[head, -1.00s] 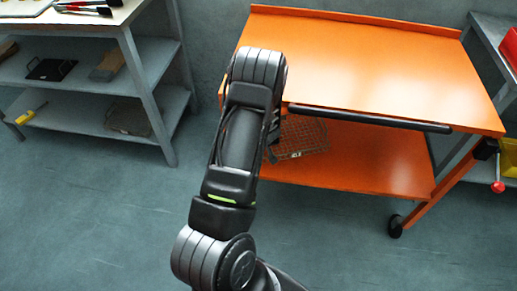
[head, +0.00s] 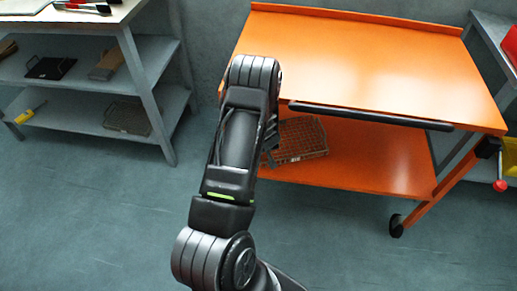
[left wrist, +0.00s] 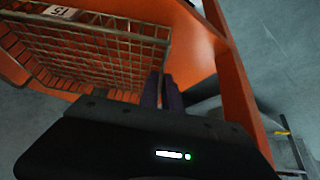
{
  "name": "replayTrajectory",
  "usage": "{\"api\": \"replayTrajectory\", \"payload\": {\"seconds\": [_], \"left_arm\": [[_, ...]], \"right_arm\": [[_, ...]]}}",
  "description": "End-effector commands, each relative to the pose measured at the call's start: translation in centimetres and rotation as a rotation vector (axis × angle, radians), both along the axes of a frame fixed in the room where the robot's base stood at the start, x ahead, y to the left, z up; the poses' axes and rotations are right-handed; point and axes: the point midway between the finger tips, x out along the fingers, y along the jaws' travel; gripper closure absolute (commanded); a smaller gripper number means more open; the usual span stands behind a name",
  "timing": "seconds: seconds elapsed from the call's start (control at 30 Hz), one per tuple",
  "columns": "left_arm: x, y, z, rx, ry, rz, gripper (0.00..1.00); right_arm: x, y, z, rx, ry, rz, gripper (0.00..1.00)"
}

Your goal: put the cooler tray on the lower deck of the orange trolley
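A wire mesh tray (head: 303,141) with a small white tag is at the left part of the orange trolley's lower deck (head: 370,165), and looks level. Contact with the deck is not clear. In the left wrist view the mesh tray (left wrist: 110,42) carries a tag reading 15. My left gripper (head: 270,147) is at the tray's left end, mostly hidden behind my arm. Its dark fingers (left wrist: 162,93) are beside the tray's end wall; whether they grip it is unclear. A second, darker mesh tray (head: 127,117) lies on the grey rack's bottom shelf. My right gripper is not in view.
The trolley's top deck (head: 370,60) is bare and overhangs the lower one, with a black handle bar (head: 370,117) along its front edge. The lower deck is clear right of the tray. A grey rack (head: 150,75) stands left; open floor lies in front.

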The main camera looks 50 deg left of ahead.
Motion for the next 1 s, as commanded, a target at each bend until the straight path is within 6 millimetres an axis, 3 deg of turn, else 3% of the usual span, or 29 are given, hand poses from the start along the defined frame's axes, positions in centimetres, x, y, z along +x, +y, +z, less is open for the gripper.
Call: {"api": "replayTrajectory", "payload": {"seconds": [0.23, 0.63, 0.77, 1.0], "left_arm": [[0.0, 0.0, 0.0, 0.0, 0.0, 0.0, 0.72], [0.0, -0.2, 0.7, 0.0, 0.0, -0.001, 0.71], [-0.4, -0.9, 2.2, 0.0, -0.002, -0.002, 0.71], [-1.7, -3.0, 6.5, 0.0, -0.002, -0.002, 0.71]], "right_arm": [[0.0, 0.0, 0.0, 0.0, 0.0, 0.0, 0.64], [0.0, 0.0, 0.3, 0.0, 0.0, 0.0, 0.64], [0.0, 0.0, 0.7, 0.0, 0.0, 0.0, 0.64], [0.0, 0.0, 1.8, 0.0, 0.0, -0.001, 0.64]]}}
